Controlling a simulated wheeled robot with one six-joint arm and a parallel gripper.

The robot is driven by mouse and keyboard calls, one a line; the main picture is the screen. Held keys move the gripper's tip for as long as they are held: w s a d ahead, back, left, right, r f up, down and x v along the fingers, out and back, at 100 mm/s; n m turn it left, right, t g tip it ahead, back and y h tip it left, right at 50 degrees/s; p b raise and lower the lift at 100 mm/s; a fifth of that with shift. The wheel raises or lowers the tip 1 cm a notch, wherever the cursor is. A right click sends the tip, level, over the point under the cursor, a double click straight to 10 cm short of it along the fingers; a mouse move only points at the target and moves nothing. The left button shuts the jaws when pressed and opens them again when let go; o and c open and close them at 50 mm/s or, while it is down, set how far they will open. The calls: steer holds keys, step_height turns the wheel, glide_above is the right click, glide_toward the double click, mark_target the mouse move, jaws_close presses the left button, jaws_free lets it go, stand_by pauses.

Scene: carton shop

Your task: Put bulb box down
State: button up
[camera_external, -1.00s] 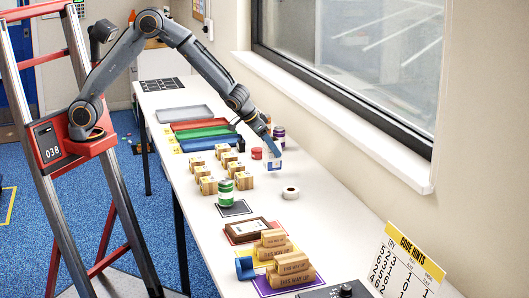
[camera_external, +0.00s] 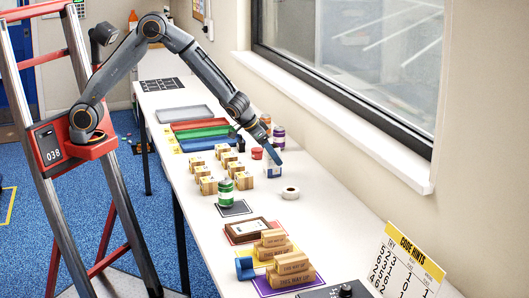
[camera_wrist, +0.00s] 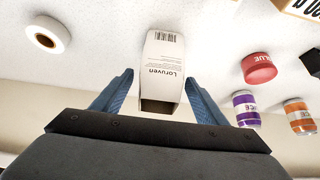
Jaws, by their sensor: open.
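The bulb box is a white carton printed "Loruven" (camera_wrist: 165,62). In the external view the box (camera_external: 273,171) is on the white table, partly hidden by my fingers. My gripper (camera_wrist: 158,80) is open, with one blue finger on each side of the box and a gap showing on both sides. In the external view my gripper (camera_external: 274,153) is at the top of the box, pointing down.
A red glue tub (camera_external: 257,153), a purple can (camera_external: 279,136) and an orange can (camera_wrist: 299,117) stand close by. A tape roll (camera_external: 290,192) lies nearer the camera. Several small cartons (camera_external: 208,186) stand to the left. Table around the tape roll is clear.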

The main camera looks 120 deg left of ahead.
steer(key=shift+r, duration=0.1)
steer(key=shift+r, duration=0.3)
steer(key=v, duration=1.1)
steer(key=shift+s+d+r, duration=0.15)
steer(key=shift+s+d, duration=0.05)
steer(key=s+d+f+m+g+h, duration=0.1)
steer(key=s+d+f+m, duration=0.15)
steer(key=d, duration=0.55)
steer(key=s+d+f+m+h, duration=0.1)
steer(key=s+d, duration=0.3)
steer(key=d, duration=0.5)
steer(key=s+d+f+m+g+h, duration=0.2)
steer(key=s+d+f+m, duration=0.2)
steer(key=s+d, duration=1.1)
steer(key=shift+s+d+m+g+h, duration=0.3)
steer(key=shift+d+m, duration=0.45)
steer(key=shift+d, duration=0.05)
steer(key=shift+f, duration=0.1)
stand_by(2.2)
